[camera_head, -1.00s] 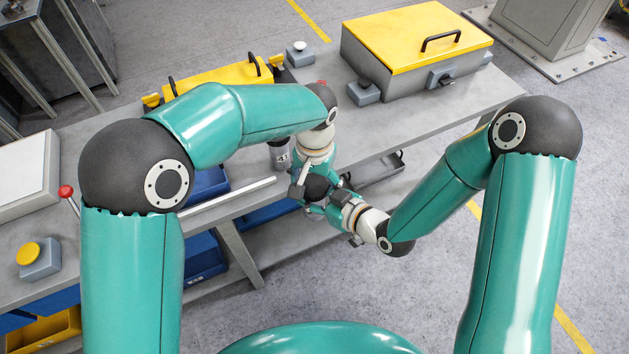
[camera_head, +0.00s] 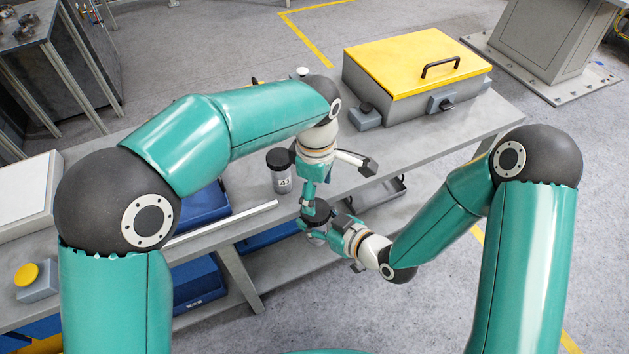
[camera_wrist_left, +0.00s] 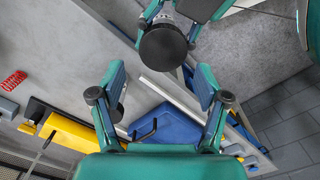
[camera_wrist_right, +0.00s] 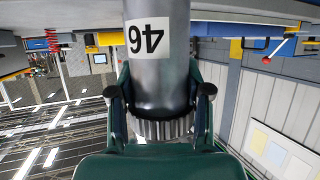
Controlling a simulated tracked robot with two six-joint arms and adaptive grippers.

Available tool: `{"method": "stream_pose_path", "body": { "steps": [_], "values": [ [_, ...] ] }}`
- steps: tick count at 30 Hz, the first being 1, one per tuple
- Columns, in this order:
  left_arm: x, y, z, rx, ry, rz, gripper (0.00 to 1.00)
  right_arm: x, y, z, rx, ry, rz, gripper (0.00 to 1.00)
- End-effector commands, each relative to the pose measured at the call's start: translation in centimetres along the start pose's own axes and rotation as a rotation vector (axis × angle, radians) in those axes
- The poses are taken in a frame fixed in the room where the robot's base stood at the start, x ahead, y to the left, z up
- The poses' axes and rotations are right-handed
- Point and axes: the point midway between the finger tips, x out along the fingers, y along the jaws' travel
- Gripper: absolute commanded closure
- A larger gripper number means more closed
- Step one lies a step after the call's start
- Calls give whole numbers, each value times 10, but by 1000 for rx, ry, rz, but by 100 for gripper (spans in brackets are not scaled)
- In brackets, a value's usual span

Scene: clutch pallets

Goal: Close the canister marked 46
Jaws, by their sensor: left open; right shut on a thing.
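The canister marked 46 (camera_wrist_right: 157,60) is a grey metal cylinder with a white label, shown upside down in the right wrist view. My right gripper (camera_wrist_right: 160,108) is shut around its ribbed end. In the head view the right gripper (camera_head: 335,230) holds it off the bench's front edge, and its black round top (camera_head: 317,211) shows. That top faces the left wrist view (camera_wrist_left: 163,47), just beyond the fingertips. My left gripper (camera_head: 335,184) is open and empty above it, its fingers spread apart (camera_wrist_left: 161,88) and not touching the top. I cannot tell how tightly the black top sits.
Another canister marked 41 (camera_head: 283,180), with a black lid, stands on the grey bench (camera_head: 410,150) left of my left gripper. A grey box with a yellow lid (camera_head: 415,60) stands at the back right. Blue bins (camera_head: 197,280) sit below the bench edge.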

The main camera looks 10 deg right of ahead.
Motion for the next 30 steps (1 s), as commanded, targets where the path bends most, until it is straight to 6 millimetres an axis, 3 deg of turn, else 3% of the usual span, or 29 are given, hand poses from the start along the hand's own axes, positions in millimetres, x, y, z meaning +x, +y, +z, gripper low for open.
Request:
{"method": "stream_pose_path", "body": {
  "steps": [6, 12, 18, 30],
  "values": [
    [-15, -2, -2, -451, 2, -4, 25, 0, 0, -1, -1, 2, 0, 100],
    [-23, -3, -3, -731, 4, -7, 25, 0, 0, -1, -1, 2, 0, 100],
    [-26, -3, -3, -837, 5, -8, 25, 0, 0, -1, -1, 2, 0, 100],
    [-24, -4, -4, -843, 6, -9, 25, 0, 0, -1, -1, 2, 0, 100]
  ]
}}
